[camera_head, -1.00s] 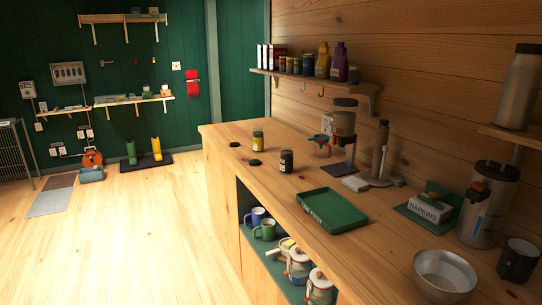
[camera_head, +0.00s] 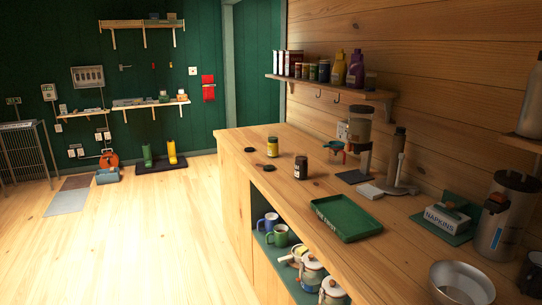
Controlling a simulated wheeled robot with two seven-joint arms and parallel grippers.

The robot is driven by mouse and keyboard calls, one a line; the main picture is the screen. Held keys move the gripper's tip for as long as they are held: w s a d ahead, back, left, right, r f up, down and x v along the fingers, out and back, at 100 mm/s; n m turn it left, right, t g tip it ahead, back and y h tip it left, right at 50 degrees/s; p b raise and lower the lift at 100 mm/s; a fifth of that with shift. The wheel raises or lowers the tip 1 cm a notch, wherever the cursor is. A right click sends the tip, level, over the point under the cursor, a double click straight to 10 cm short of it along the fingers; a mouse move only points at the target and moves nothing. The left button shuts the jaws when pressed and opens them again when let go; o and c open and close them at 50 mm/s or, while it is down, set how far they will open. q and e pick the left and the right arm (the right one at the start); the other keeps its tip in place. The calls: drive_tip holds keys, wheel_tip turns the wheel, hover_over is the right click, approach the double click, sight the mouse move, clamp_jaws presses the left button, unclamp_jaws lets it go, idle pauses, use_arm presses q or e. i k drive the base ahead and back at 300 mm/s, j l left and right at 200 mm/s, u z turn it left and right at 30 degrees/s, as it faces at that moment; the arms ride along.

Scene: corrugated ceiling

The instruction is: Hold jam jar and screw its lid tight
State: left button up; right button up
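A jar with a yellow band and dark top (camera_head: 272,147) stands upright near the far end of the wooden counter. A dark jar with a pale label (camera_head: 300,167) stands upright nearer, to its right. I cannot read which one holds jam. A black flat disc, like a lid (camera_head: 249,149), lies on the counter left of the yellow-banded jar. A second black disc (camera_head: 269,168) lies left of the dark jar. Neither of my grippers is in view.
The wooden counter (camera_head: 390,262) runs along the right wall. A green tray (camera_head: 345,232), a coffee grinder (camera_head: 357,130), a napkin box (camera_head: 447,215), a steel bowl (camera_head: 460,284) and a tall dispenser (camera_head: 500,218) stand on it. Open wooden floor (camera_head: 140,245) lies to the left.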

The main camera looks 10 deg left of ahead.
sight(300, 163)
drive_tip(key=i+j+z, duration=0.15)
drive_tip(key=z, duration=0.4)
drive_tip(key=i+j+z, duration=0.15)
drive_tip(key=j, duration=0.15)
drive_tip(key=i+j+z, duration=0.15)
drive_tip(key=j, duration=0.15)
drive_tip(key=i+j+z, duration=0.2)
drive_tip(key=i+j, duration=0.1)
drive_tip(key=j, duration=0.3)
drive_tip(key=i+j+z, duration=0.1)
drive_tip(key=j, duration=0.3)
drive_tip(key=i+j, duration=0.15)
drive_tip(key=j, duration=0.25)
drive_tip(key=i+j+z, duration=0.1)
drive_tip(key=j, duration=0.35)
drive_tip(key=i+j, duration=0.1)
drive_tip(key=j, duration=0.3)
drive_tip(key=i+j, duration=0.1)
drive_tip(key=j, duration=0.3)
drive_tip(key=i+j, duration=0.1)
drive_tip(key=j, duration=0.25)
drive_tip(key=i+j, duration=0.1)
drive_tip(key=j, duration=0.3)
drive_tip(key=i+j, duration=0.15)
drive_tip(key=j, duration=0.25)
drive_tip(key=i+j, duration=0.1)
drive_tip(key=j, duration=0.3)
drive_tip(key=l+z, duration=0.05)
